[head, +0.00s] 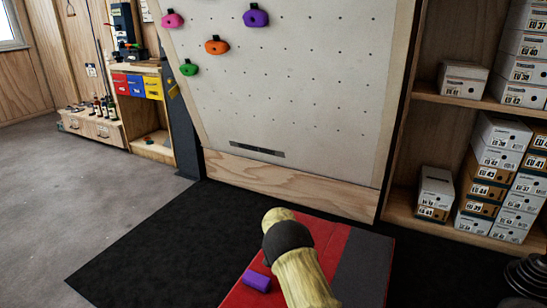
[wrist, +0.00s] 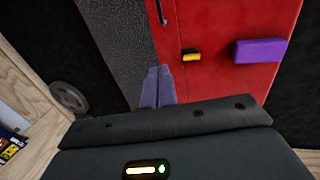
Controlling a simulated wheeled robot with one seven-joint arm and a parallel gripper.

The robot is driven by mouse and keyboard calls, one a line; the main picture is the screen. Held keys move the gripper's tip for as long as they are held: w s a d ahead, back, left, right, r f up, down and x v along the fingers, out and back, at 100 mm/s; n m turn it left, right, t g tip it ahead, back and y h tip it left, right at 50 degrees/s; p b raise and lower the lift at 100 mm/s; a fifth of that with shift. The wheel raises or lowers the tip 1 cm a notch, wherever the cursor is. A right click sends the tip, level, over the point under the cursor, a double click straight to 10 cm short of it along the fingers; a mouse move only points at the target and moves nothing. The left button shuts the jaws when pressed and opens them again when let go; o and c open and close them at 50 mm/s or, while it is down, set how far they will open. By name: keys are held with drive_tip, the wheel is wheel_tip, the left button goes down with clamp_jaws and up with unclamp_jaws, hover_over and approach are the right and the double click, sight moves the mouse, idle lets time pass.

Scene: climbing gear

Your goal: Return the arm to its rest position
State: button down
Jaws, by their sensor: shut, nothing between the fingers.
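My gripper (wrist: 157,85) shows in the wrist view as two grey-purple fingers side by side. They are shut with nothing between them. They point over the red and grey pad (wrist: 225,88), which lies on a black mat. I cannot make out the fingers in the head view. A tan, rounded shape with a black band rises from the bottom of the head view and covers part of the red and grey pad (head: 362,265).
A purple block (head: 257,281) lies on the pad's red part; it also shows in the wrist view (wrist: 260,51), near a small black-and-yellow item (wrist: 191,55). A climbing wall (head: 300,100) with coloured holds stands behind. Shelves of shoe boxes (head: 490,185) stand right. Left floor is open.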

drive_tip(key=s+d+r+y+p, duration=0.1)
drive_tip(key=s+d+r, duration=0.1)
drive_tip(key=r, duration=0.4)
drive_tip(key=s+d+r+p, duration=0.1)
drive_tip(key=s+d+r, duration=0.2)
drive_tip(key=r, duration=0.2)
drive_tip(key=s+d+r+n+t+p, duration=0.1)
drive_tip(key=s+r+n, duration=0.1)
drive_tip(key=s+r, duration=0.5)
drive_tip(key=s+d+r+n+t+y+p, duration=0.15)
drive_tip(key=s+r, duration=0.25)
drive_tip(key=s, duration=0.6)
drive_tip(key=s+d+r+n+t+p, duration=0.1)
drive_tip(key=s+d+r+n+t, duration=0.1)
drive_tip(key=s+r, duration=0.5)
drive_tip(key=w+p+v, duration=0.2)
drive_tip(key=p+v, duration=0.9)
drive_tip(key=p, duration=0.1)
drive_tip(key=w+r+p+v, duration=0.1)
drive_tip(key=w+p+v, duration=0.2)
drive_tip(key=p+v, duration=0.9)
drive_tip(key=w+r+p+v, duration=0.1)
drive_tip(key=w+p+v, duration=0.2)
drive_tip(key=p+v, duration=0.9)
drive_tip(key=shift+a+r+p, duration=0.25)
drive_tip(key=shift+a+p, duration=0.05)
drive_tip(key=shift+p, duration=0.8)
drive_tip(key=shift+w+g, duration=0.1)
drive_tip(key=shift+g, duration=0.15)
drive_tip(key=shift+f, duration=0.1)
